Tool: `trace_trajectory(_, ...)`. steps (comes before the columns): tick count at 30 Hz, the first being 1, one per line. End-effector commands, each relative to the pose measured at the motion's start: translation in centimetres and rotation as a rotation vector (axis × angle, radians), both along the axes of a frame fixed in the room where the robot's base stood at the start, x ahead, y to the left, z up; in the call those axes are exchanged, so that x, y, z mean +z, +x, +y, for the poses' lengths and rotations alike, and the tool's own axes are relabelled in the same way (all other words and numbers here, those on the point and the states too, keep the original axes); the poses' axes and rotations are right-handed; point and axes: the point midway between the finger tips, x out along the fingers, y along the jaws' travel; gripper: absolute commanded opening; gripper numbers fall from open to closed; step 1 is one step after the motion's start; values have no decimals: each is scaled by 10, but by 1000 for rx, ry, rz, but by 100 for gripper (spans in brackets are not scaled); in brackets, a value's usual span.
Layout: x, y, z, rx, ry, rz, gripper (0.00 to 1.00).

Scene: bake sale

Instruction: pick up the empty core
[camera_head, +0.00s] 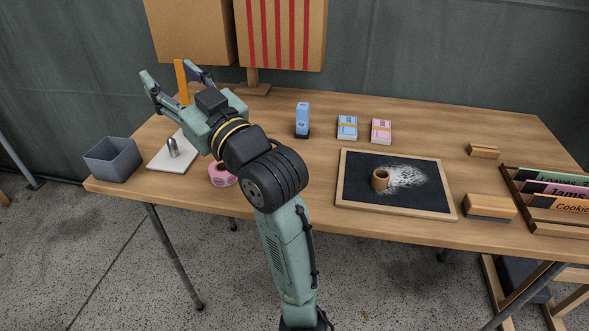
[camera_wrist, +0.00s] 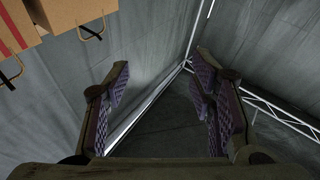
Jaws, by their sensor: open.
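The empty core (camera_head: 380,180), a short brown cardboard tube with a dark hollow top, stands upright on the black chalkboard (camera_head: 362,202), beside a white chalk smear. My gripper (camera_head: 172,76) is raised over the table's back left, far to the left of the core and well above it. Its fingers are spread, and the wrist view shows nothing between them (camera_wrist: 164,82). The core is not in the wrist view, which shows grey curtain and dark floor.
A grey bin (camera_head: 112,160), a white base with a metal peg (camera_head: 172,158) and a partly hidden pink roll (camera_head: 222,175) are at left. An eraser (camera_head: 490,207) and sign rack (camera_head: 557,229) are right.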

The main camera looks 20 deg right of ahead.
Motion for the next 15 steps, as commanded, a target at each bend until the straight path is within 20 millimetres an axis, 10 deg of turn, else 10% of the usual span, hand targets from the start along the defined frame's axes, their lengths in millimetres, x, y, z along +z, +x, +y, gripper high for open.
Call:
trace_trajectory(3, -34, -10, -97, -145, -34, 148, 50)
trace_trajectory(9, -90, -79, -231, -337, -50, 397, 50)
trace_trajectory(15, -133, -173, -307, -466, -30, 592, 50)
